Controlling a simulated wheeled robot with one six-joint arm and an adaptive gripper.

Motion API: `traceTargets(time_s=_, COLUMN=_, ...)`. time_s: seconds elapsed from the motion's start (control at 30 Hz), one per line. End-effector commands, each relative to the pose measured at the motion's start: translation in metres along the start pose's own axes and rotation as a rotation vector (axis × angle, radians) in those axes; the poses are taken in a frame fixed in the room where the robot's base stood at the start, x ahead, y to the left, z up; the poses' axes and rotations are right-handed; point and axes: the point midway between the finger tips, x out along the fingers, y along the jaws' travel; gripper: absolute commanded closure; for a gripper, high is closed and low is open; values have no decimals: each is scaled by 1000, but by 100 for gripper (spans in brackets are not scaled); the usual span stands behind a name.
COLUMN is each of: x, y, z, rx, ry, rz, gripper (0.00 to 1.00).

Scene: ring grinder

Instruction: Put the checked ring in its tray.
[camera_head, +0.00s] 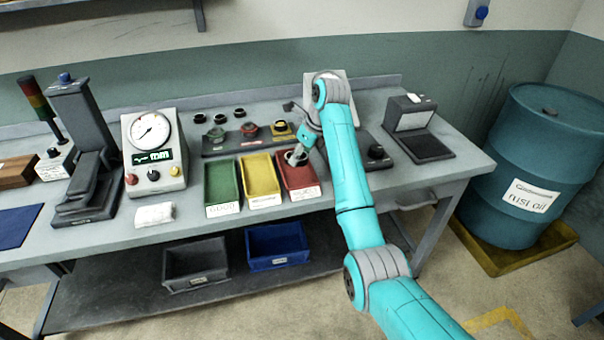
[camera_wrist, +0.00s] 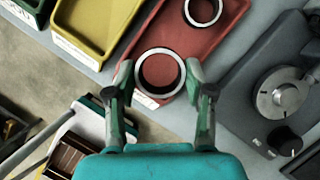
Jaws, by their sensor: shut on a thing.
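My gripper (camera_wrist: 160,74) is shut on a dark ring with a bright metal rim (camera_wrist: 160,51), one fingertip on each side of it. The held ring is over the front part of the red tray (camera_wrist: 173,34); how high it is above the floor I cannot tell. A second, similar ring (camera_wrist: 190,20) lies farther back in the red tray. In the head view my gripper (camera_head: 298,154) is at the red tray (camera_head: 311,183), and the arm hides part of it. The yellow tray (camera_head: 260,177) and the green tray (camera_head: 221,182) stand to its left.
A gauge with a round dial (camera_head: 151,132) stands left of the trays. Several dark rings (camera_head: 220,118) and a holder with coloured seats (camera_head: 226,142) are behind them. A grey device with a round chuck (camera_wrist: 281,94) is right of the red tray. Bins (camera_head: 197,265) sit on the lower shelf.

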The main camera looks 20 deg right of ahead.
Motion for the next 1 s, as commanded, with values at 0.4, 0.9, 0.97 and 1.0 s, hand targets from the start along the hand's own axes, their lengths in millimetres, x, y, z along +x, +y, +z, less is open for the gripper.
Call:
traceTargets(time_s=0.4, x=46, y=0, z=-20, rx=0, ry=2, rz=2, gripper=92)
traceTargets(time_s=0.9, x=65, y=0, z=-27, rx=0, ry=0, rz=0, gripper=92)
traceTargets(time_s=0.97, x=65, y=0, z=-27, rx=0, ry=0, rz=0, gripper=42)
traceTargets(time_s=1.0, x=65, y=0, z=-27, rx=0, ry=0, rz=0, gripper=36)
